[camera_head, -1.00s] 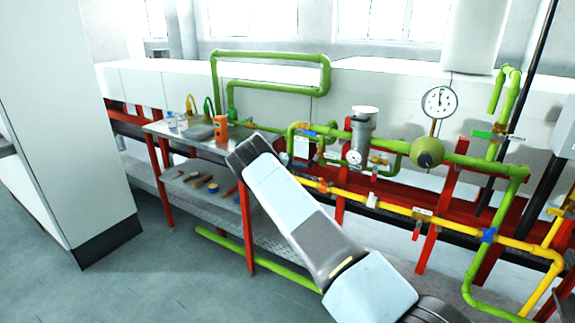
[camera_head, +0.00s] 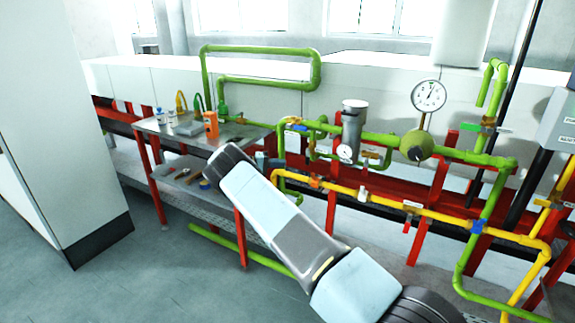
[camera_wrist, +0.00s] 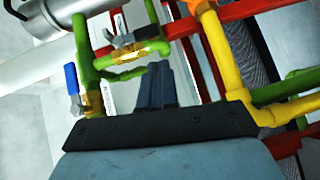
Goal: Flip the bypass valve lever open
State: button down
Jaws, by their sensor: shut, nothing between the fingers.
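In the wrist view my gripper (camera_wrist: 157,70) is shut and empty. Its dark fingertips are just below a brass valve (camera_wrist: 140,50) on a green pipe, with a small gap visible in the picture. This valve has a metal lever with a dark grip (camera_wrist: 122,39), lying across the picture. A second brass valve (camera_wrist: 94,101), with a blue lever (camera_wrist: 71,79), is to the left of my fingers. No label shows which is the bypass valve. In the head view the blue lever (camera_head: 297,127) is small, and my arm hides my gripper.
A yellow pipe (camera_wrist: 226,55) runs close to the right of my fingers. Red frame bars (camera_wrist: 235,12) lie behind. In the head view a grey cylinder (camera_head: 352,125), a pressure gauge (camera_head: 428,95) and a steel bench (camera_head: 160,128) stand around the pipework. The floor (camera_head: 165,265) at left is clear.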

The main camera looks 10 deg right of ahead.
jog(key=shift+s+a+r, duration=0.1)
jog(key=shift+a+r, duration=0.1)
jog(key=shift+a, duration=1.25)
jog(key=s+d+r+m+g+y, duration=0.1)
jog(key=s+d+r+y, duration=0.3)
jog(key=s+d+r, duration=0.55)
jog(key=s+d+r+m+g+y, duration=0.15)
jog(key=s+r+y, duration=0.45)
jog(key=r, duration=0.8)
jog(key=s+r+n+t+y, duration=0.1)
jog(key=s+r+t+y, duration=0.1)
jog(key=s+r, duration=0.5)
jog(key=s+r+n+t+y, duration=0.1)
jog(key=s+r, duration=0.2)
jog(key=s, duration=0.9)
jog(key=s+a+t+y, duration=0.1)
jog(key=s+a, duration=0.3)
jog(key=s, duration=1)
jog(key=s+a+f+n+t+y, duration=0.1)
jog(key=s+a+t+y, duration=0.1)
jog(key=s, duration=1.2)
jog(key=shift+a+f+t+y, duration=0.15)
jog(key=shift+a+t+y, duration=0.15)
jog(key=shift+a+t, duration=0.7)
